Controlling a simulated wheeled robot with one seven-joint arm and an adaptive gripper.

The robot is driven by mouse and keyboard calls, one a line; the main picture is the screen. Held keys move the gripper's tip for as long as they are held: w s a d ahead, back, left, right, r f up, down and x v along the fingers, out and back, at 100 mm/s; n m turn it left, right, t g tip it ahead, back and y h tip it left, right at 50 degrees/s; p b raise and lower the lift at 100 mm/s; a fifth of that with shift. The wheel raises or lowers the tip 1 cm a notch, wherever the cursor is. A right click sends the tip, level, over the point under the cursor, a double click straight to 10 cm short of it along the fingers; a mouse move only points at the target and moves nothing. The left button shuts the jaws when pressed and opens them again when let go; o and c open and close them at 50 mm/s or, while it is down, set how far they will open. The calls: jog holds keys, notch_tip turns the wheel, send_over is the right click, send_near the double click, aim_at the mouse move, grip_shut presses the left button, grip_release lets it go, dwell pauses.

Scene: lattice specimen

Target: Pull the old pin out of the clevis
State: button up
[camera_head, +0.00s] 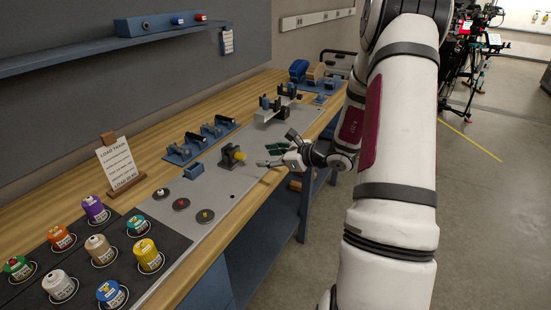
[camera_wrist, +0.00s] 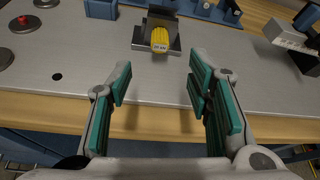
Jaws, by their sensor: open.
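A dark grey clevis (camera_head: 228,160) stands on the metal plate of the bench, near the middle. A yellow ribbed pin (camera_head: 240,156) sits in it, its head facing my gripper. In the wrist view the clevis (camera_wrist: 172,19) is at the top middle, and the pin (camera_wrist: 159,38) shows a pale label with lettering too small to read. My gripper (camera_head: 268,156) is just right of the pin in the head view. In the wrist view my gripper (camera_wrist: 160,70) has its teal-padded fingers spread wide and empty, apart from the pin, which lies beyond the fingertips between them.
A blue block (camera_head: 194,171), several round discs (camera_head: 181,204) and blue holders (camera_head: 183,153) stand near the clevis. Coloured spools (camera_head: 102,249) sit at the front left beside a sign (camera_head: 118,163). A fixture (camera_head: 275,108) stands farther back. The plate before the pin is clear.

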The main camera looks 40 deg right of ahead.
aim_at(244, 157)
jog(key=x, duration=1)
jog(key=shift+w, duration=0.1)
grip_shut()
dwell(0.3)
